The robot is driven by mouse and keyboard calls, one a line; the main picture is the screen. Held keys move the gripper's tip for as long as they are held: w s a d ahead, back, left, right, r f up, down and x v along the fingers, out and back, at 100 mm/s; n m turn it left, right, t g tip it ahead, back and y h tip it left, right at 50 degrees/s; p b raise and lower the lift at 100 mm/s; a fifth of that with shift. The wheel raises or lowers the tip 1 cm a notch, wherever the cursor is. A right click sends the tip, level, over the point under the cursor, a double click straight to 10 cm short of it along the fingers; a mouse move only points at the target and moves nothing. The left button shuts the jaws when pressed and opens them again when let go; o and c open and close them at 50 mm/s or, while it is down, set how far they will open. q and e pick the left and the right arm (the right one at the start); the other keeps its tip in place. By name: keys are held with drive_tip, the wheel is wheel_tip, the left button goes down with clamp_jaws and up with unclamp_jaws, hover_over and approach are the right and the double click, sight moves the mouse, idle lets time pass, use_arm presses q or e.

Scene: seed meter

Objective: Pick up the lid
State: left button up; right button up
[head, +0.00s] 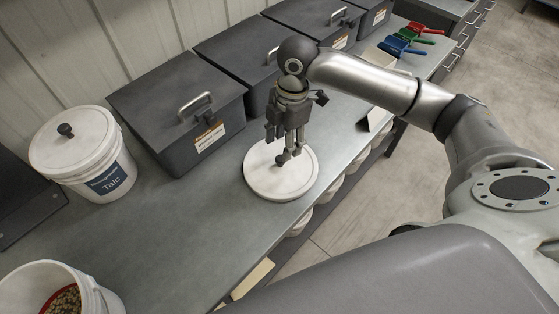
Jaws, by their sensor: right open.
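A round white lid (268,184) lies flat on the grey counter, near its front edge. My right gripper (287,148) points down over the lid's upper middle. Its jaws are open, with the fingers around or just above a small dark knob on the lid. The fingers hide part of the knob, so I cannot tell whether they touch it. My left gripper is not in view.
A white Talc bucket (99,180) with its own knobbed lid stands left. An open bucket (40,275) of seeds is at lower left. Dark lidded bins (180,120) line the wall. Coloured scoops (404,46) lie at the far end. Bare counter (185,235) lies left of the lid.

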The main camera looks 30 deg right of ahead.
sight(280, 158)
drive_tip(key=f, duration=0.2)
drive_tip(key=f+p, duration=0.1)
drive_tip(key=f, duration=0.4)
drive_tip(key=shift+w+a, duration=0.15)
drive_tip(key=shift+a, duration=0.1)
drive_tip(key=shift+w+f, duration=0.1)
drive_tip(key=shift+f, duration=0.2)
clamp_jaws()
